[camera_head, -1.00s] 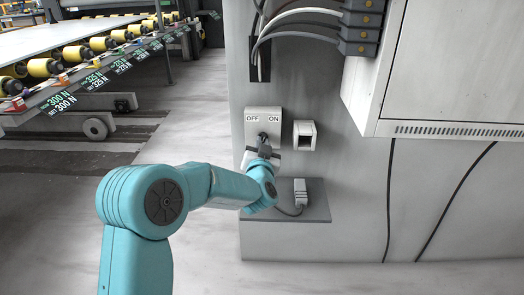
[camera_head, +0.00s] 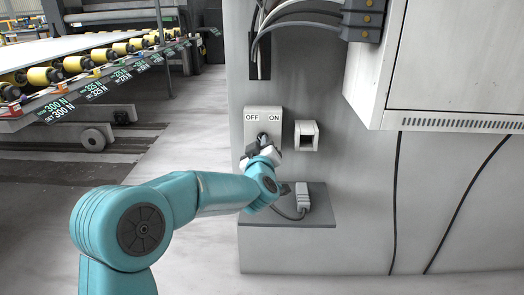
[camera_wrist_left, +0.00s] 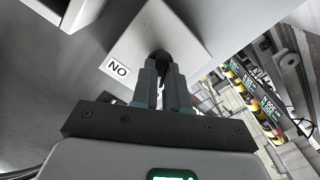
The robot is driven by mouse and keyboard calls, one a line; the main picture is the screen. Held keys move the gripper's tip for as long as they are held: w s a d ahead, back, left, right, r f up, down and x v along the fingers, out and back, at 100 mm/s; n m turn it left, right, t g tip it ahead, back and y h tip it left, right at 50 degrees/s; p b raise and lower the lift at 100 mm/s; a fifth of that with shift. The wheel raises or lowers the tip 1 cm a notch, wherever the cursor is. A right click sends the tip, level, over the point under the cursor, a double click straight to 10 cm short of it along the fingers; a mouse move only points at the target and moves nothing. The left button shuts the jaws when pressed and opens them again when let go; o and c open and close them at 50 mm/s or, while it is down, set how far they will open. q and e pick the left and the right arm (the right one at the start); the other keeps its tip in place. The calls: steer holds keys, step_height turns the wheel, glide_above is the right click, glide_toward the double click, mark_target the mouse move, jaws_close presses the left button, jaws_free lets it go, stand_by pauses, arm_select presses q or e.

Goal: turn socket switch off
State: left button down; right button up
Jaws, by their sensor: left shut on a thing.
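The socket switch is a pale box (camera_head: 277,112) on the grey wall panel, with an OFF label at its left and an ON label at its right. My left gripper (camera_head: 263,141) is in front of the box, shut on the dark switch knob (camera_wrist_left: 160,54) below the labels. The left wrist view shows its two fingers (camera_wrist_left: 163,72) close together at the knob, with the ON label upside down to the left. The fingers hide most of the knob, so I cannot tell its exact angle. My right gripper is not in view.
An empty pale socket (camera_head: 306,135) sits right of the switch box. A plug with a cord (camera_head: 303,196) lies on the grey ledge (camera_head: 318,218) below. A large cabinet (camera_head: 455,65) juts out at right, with thick cables above. A roller conveyor (camera_head: 75,65) stands at left.

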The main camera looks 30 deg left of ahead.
arm_select(q)
steer(key=shift+n+b, duration=0.35)
steer(key=shift+n, duration=0.35)
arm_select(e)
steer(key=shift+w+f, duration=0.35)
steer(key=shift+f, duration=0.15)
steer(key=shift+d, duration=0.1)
arm_select(q)
steer(key=c, duration=1.1)
jaws_free()
steer(key=shift+c, duration=0.2)
steer(key=shift+s, duration=0.1)
